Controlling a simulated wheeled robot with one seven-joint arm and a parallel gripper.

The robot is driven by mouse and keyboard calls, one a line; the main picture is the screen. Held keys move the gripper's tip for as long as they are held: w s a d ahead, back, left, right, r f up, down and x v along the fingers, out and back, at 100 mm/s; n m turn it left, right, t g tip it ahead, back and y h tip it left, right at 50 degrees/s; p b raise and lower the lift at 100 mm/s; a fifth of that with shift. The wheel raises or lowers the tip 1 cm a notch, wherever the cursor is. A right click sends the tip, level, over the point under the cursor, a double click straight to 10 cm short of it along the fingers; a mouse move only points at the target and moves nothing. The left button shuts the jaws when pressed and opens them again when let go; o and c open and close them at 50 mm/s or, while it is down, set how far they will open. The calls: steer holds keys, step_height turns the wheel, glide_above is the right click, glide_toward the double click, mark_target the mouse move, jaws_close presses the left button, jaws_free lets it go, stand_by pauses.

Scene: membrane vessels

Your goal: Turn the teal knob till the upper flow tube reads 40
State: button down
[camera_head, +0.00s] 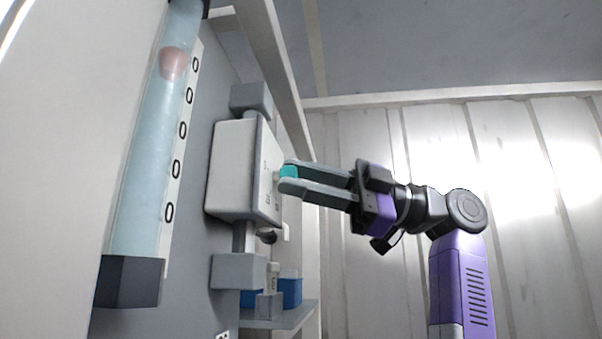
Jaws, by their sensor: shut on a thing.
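The teal knob (289,171) sits on the front of a white box (236,170) in the middle of the view. My gripper (289,178) comes from the right, with its two grey fingers shut on the knob, one on each side; the fingers hide part of it. A clear bluish flow tube (150,150) stands at the left, slanted in the picture. A reddish float (173,63) is high in it, about level with the topmost visible scale numeral. Only a "0" shows of each scale mark, so I cannot read the value or tell whether this is the upper tube.
A dark block (129,281) holds the tube's lower end. Grey pipe blocks (238,271) stand below the white box. A shelf (290,315) with blue containers (290,292) is low behind. A pale frame beam (275,70) runs above the box. Room right of my arm looks clear.

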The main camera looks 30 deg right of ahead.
steer(key=shift+n+g, duration=0.4)
steer(key=shift+n, duration=0.4)
steer(key=c, duration=1.1)
jaws_free()
steer(key=b+v, duration=0.1)
steer(key=v, duration=0.6)
steer(key=shift+s+d, duration=0.15)
steer(key=shift+d, duration=0.25)
